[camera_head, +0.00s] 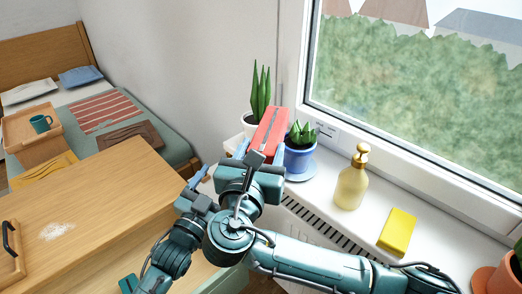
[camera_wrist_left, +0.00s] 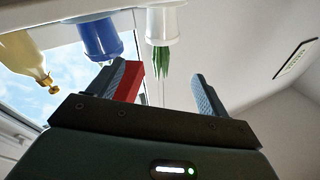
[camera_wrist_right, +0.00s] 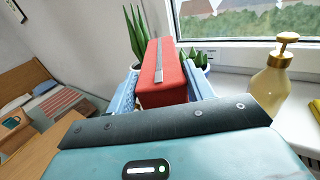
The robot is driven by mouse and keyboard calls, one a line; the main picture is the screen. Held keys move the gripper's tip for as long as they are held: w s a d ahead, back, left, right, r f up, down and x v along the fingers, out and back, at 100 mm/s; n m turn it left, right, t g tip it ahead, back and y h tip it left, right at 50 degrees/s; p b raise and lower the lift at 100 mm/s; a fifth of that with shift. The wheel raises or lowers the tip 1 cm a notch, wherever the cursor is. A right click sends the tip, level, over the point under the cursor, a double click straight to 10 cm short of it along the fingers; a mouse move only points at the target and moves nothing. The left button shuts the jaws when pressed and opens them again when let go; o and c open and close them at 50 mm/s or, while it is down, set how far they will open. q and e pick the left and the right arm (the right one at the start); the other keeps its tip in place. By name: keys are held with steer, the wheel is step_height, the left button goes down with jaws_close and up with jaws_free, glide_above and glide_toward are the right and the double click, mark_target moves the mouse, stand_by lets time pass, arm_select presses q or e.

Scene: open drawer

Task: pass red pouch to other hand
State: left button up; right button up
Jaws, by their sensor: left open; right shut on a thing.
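The red pouch (camera_head: 270,130) is held upright above the windowsill, with a grey strip along its top. My right gripper (camera_head: 259,149) is shut on it; in the right wrist view the blue fingers press the pouch (camera_wrist_right: 165,75) from both sides. My left gripper (camera_head: 199,178) is left of the right gripper in the head view, partly hidden by my arm links. In the left wrist view its fingers (camera_wrist_left: 160,82) are wide apart, and the pouch (camera_wrist_left: 126,82) shows beside the left-hand finger. I cannot tell whether they touch.
A white-potted plant (camera_head: 260,90) and a blue-potted plant (camera_head: 300,150) stand close behind the pouch. A soap bottle (camera_head: 351,185) and yellow sponge (camera_head: 397,232) are on the sill (camera_head: 330,215). The wooden dresser top (camera_head: 100,200) is mostly clear.

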arm_select(q)
steer(key=s+f+n+g+y, duration=0.2)
steer(key=s+f+g, duration=0.6)
steer(key=s+f, duration=0.9)
steer(key=s+n, duration=0.1)
steer(key=s, duration=0.3)
steer(key=shift+s+a+f+n+y, duration=0.2)
steer(key=shift+f+n+y, duration=0.1)
steer(key=shift+n+y, duration=0.1)
steer(key=shift+s, duration=0.1)
